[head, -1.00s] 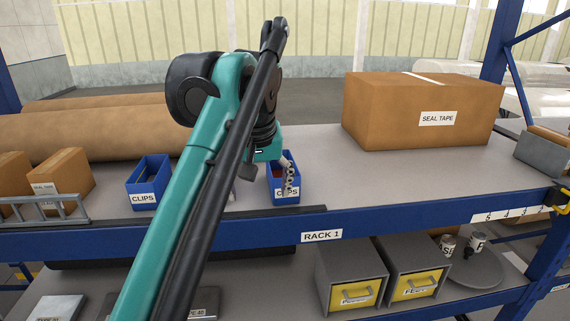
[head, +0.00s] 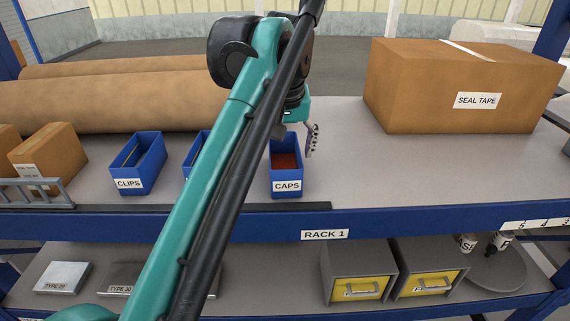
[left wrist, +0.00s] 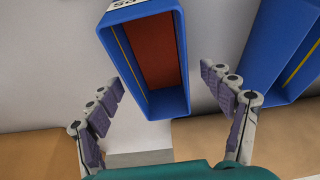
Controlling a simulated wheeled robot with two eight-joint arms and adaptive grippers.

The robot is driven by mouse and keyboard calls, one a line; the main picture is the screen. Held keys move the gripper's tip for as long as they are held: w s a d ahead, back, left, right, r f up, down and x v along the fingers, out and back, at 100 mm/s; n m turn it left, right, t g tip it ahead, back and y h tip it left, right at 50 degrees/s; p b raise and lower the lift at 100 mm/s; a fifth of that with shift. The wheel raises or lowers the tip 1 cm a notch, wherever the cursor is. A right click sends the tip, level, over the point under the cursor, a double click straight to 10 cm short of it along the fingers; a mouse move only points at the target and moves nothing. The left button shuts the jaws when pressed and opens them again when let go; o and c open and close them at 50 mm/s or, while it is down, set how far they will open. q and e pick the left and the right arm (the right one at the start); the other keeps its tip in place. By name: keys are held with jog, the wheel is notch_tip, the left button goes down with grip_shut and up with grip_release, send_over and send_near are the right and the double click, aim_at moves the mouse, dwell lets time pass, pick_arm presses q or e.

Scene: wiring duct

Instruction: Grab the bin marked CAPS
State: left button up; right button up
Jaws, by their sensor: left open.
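The bin marked CAPS (head: 286,186) is a small blue open-topped bin with reddish-brown contents, upright on the upper rack shelf near its front edge. In the left wrist view the bin (left wrist: 109,47) lies between my spread fingers, with its label upside down at the top edge. My left gripper (head: 299,141) is open and empty at the bin's far end. One finger shows beside the bin's right side; the other is largely hidden by my arm. In the left wrist view a gap shows between each finger and the bin. My right gripper is not in view.
A bin marked CLIPS (head: 128,184) stands to the left. Another blue bin (head: 190,167) is partly hidden behind my arm and close to the CAPS bin. A large SEAL TAPE box (head: 420,100) stands right. The shelf (head: 390,175) between is clear.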

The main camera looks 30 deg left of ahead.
aim_at(284, 160)
pick_arm(q)
jog(key=x, duration=0.4)
jog(key=shift+w+f+p, duration=0.2)
jog(key=shift+w+p, duration=0.05)
jog(key=shift+p, duration=0.15)
jog(key=shift+s, duration=0.1)
jog(key=shift+c, duration=0.4)
jog(key=c, duration=1.3)
jog(key=shift+o, duration=0.2)
jog(key=shift+r, duration=0.15)
